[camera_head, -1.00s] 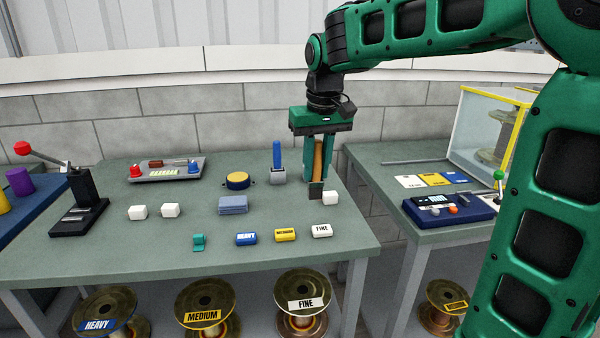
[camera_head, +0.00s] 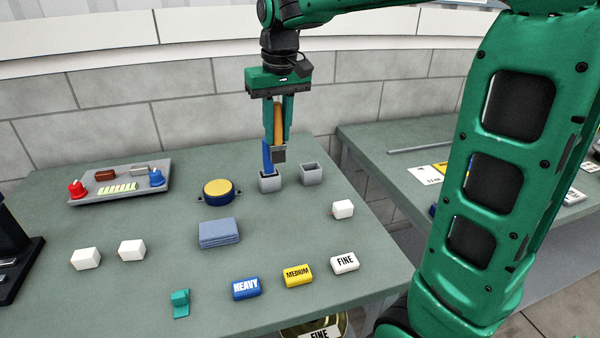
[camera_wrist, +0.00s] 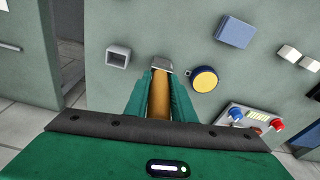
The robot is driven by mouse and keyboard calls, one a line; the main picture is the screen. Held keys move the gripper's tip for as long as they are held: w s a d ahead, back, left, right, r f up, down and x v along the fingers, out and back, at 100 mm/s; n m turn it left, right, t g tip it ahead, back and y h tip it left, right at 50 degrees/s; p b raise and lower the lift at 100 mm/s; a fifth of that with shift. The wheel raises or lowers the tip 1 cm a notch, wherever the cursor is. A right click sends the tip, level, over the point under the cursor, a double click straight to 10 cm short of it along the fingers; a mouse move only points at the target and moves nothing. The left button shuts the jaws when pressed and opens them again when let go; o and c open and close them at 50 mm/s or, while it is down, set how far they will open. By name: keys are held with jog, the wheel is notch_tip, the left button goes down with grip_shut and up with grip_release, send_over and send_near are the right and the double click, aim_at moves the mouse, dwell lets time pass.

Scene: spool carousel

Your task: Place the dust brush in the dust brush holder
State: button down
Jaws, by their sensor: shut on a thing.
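My gripper (camera_head: 278,138) is shut on the dust brush, gripping its tan handle (camera_head: 278,120). The handle (camera_wrist: 160,97) also shows between the fingers in the wrist view. The empty holder (camera_wrist: 118,57) lies left of the brush in the wrist view.
A yellow-topped round tin (camera_head: 218,191) and a blue-grey cloth stack (camera_head: 219,234) are left of the holders. A tray (camera_head: 120,183) lies farther left. White blocks and labelled blocks (camera_head: 298,276) lie nearer the front. The table's right edge is near the empty holder.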

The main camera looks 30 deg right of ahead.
jog(key=shift+w+d, duration=0.15)
jog(key=shift+w, duration=0.1)
jog(key=shift+w+d+f, duration=0.45)
jog(key=shift+d+f, duration=1.4)
jog(key=shift+w+d+f, duration=0.5)
jog(key=shift+d+f, duration=1.3)
jog(key=shift+w+d+f, duration=0.45)
jog(key=shift+d+f, duration=1.4)
jog(key=shift+f, duration=0.1)
jog(key=c, duration=1.5)
grip_release()
